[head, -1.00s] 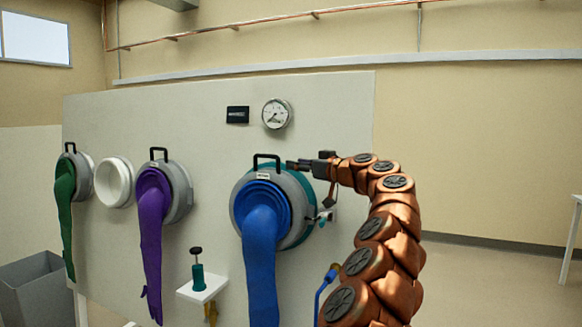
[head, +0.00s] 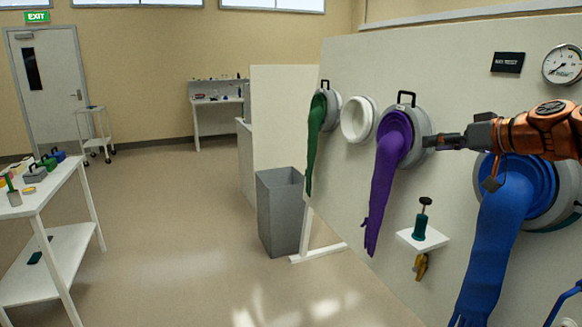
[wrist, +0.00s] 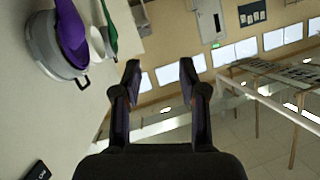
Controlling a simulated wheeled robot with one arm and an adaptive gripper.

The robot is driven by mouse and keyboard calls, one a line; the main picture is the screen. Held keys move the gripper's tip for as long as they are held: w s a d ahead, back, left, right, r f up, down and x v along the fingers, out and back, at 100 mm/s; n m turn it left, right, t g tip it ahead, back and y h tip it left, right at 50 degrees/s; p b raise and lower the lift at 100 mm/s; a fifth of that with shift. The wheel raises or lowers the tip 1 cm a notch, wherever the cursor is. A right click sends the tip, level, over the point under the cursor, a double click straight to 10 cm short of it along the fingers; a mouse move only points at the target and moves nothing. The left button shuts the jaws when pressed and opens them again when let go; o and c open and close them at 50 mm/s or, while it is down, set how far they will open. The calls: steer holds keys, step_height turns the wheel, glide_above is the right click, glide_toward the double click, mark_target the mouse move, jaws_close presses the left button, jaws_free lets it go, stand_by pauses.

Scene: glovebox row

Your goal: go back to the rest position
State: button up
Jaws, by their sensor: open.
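My gripper (head: 437,141) reaches in from the right on my copper-coloured arm in the head view, in front of the white panel. It overlaps the right edge of the purple-gloved port (head: 402,135) in that view; I cannot tell the gap there. In the wrist view my gripper (wrist: 159,80) has its two fingers spread apart with nothing between them. The purple glove (wrist: 70,33) and its grey ring lie to the left of the fingers, clear of them. The blue glove (head: 492,245) hangs below my arm, its port partly hidden by it.
The white panel (head: 455,90) also carries a green glove (head: 316,130), a white port (head: 358,119), a gauge (head: 562,64) and a small shelf (head: 422,240). A grey bin (head: 280,212) stands below. A table (head: 40,190) is at left; open floor lies between.

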steer(key=s+a+f+g, duration=0.3)
steer(key=s+a+f, duration=0.15)
steer(key=a, duration=0.35)
steer(key=s+a+f+g, duration=0.2)
steer(key=s+a+f, duration=0.25)
steer(key=a, duration=0.25)
steer(key=s+a+f+g, duration=0.3)
steer(key=s+a+f, duration=0.15)
steer(key=a, duration=0.35)
steer(key=s+d+f+m+g+h, duration=0.1)
steer(key=s+f+g+h, duration=0.2)
steer(key=s+f, duration=0.6)
steer(key=s+d+f+m+g+h, duration=0.1)
steer(key=s+d+f+g+h, duration=0.1)
steer(key=s+f, duration=0.8)
steer(key=s+g+h, duration=0.1)
steer(key=s, duration=0.7)
steer(key=shift+f+m+h+p, duration=0.15)
steer(key=shift+m+h+p, duration=0.15)
steer(key=shift+h, duration=0.1)
